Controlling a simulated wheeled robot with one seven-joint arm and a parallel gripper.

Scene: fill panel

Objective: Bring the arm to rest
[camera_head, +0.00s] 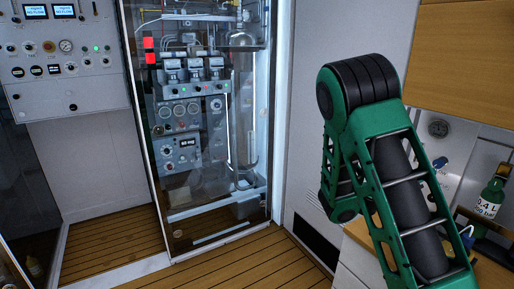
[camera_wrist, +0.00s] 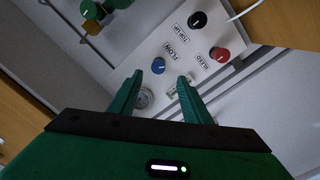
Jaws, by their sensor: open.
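My gripper (camera_wrist: 160,76) shows in the wrist view with its two green fingers spread apart and nothing between them. Beyond the fingers is a pale fill panel (camera_wrist: 205,62) with a blue FLOW knob (camera_wrist: 158,65), a black TOP UP knob (camera_wrist: 197,20) and a red BLEED knob (camera_wrist: 219,54). A round gauge (camera_wrist: 145,98) is partly hidden behind the left finger. I cannot tell how far the fingertips are from the panel. In the head view my green arm (camera_head: 385,170) is bent at the right, and the gripper is hidden.
A wooden cupboard (camera_head: 462,62) hangs above. A glass-fronted machine cabinet (camera_head: 205,130) stands mid-view, with a control panel (camera_head: 62,85) at left. Wooden floor (camera_head: 225,265) is clear in front of the cabinet.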

